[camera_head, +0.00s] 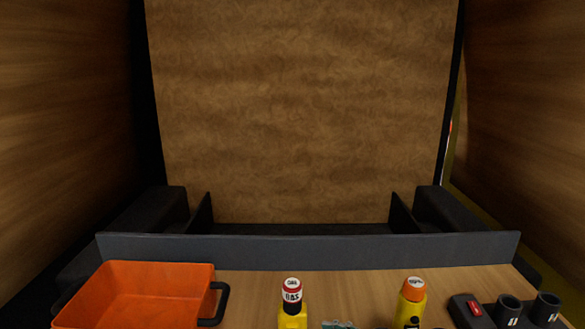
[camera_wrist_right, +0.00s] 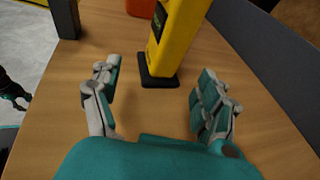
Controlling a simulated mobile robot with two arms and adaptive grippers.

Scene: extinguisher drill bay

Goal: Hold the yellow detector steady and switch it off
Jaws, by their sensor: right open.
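The yellow detector (camera_head: 292,313) stands on the table at the bottom middle of the head view, with a red and black top labelled GAS. Its lower part is cut off there. In the right wrist view the yellow body (camera_wrist_right: 178,38) stands on a black foot, and its top is out of frame. My right gripper (camera_wrist_right: 158,88) is open and empty, its fingers apart on either side of the line toward the detector, not touching it. A bit of teal (camera_head: 338,325) shows right of the detector in the head view.
An orange bin (camera_head: 135,268) with a black handle stands at left. A yellow bottle with an orange cap (camera_head: 411,303) stands at right, beside a dark unit with a red switch (camera_head: 475,309). A dark grey panel (camera_head: 310,250) runs along the back. Bare wood separates the bin and detector.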

